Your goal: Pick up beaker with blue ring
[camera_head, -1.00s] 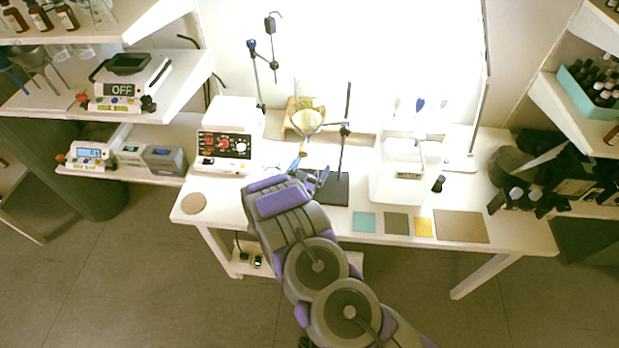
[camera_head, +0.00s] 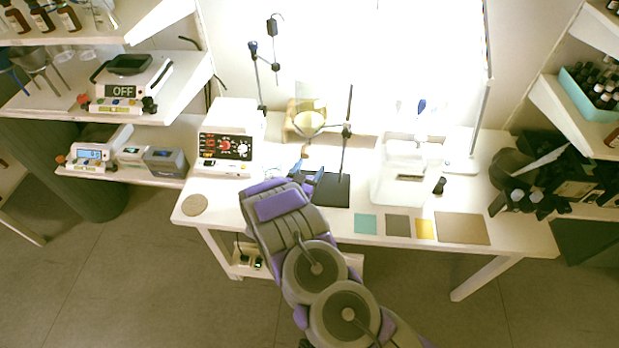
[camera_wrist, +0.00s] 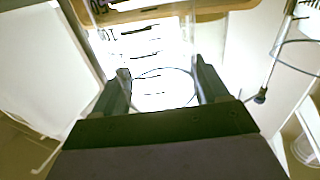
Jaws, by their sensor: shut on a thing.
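The beaker is clear glass and shows in the wrist view between my fingers, where a thin dark bluish ring line (camera_wrist: 160,70) outlines it. My gripper (camera_wrist: 162,78) is shut on it, with one dark finger on each side. In the head view my gripper (camera_head: 303,172) is over the back left part of the white table, between the white box with red dials and the dark stand base. The beaker is too faint and too covered by my gripper to make out clearly there. I cannot tell its height above the table.
A stand with a dark base (camera_head: 332,190) and upright rod is close to the right of my gripper. The white box with dials (camera_head: 227,138) is to the left. A wooden-framed round vessel (camera_head: 307,122) stands behind. Flat colored squares (camera_head: 397,225) lie at the front edge.

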